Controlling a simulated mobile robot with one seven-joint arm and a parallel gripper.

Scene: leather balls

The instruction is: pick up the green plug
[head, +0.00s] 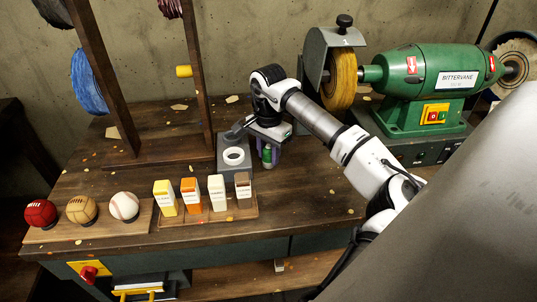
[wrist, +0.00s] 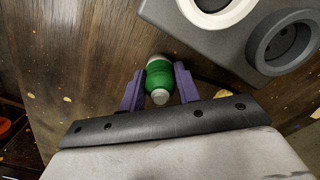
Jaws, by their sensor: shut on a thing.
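The green plug (wrist: 159,78) has a green body with pale ends. In the wrist view it sits between the two purple fingers of my gripper (wrist: 159,88), which is shut on it. In the head view the green plug (head: 267,156) shows small beneath my gripper (head: 268,152), just right of the grey block. I cannot tell whether the plug touches the table.
A grey block (head: 229,172) with a white ring (head: 234,156) stands close on the left. Several labelled bars (head: 217,192) and a board with three balls (head: 124,206) lie toward the front. A green grinder (head: 430,85) stands at the right. A wooden rack (head: 107,85) rises behind.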

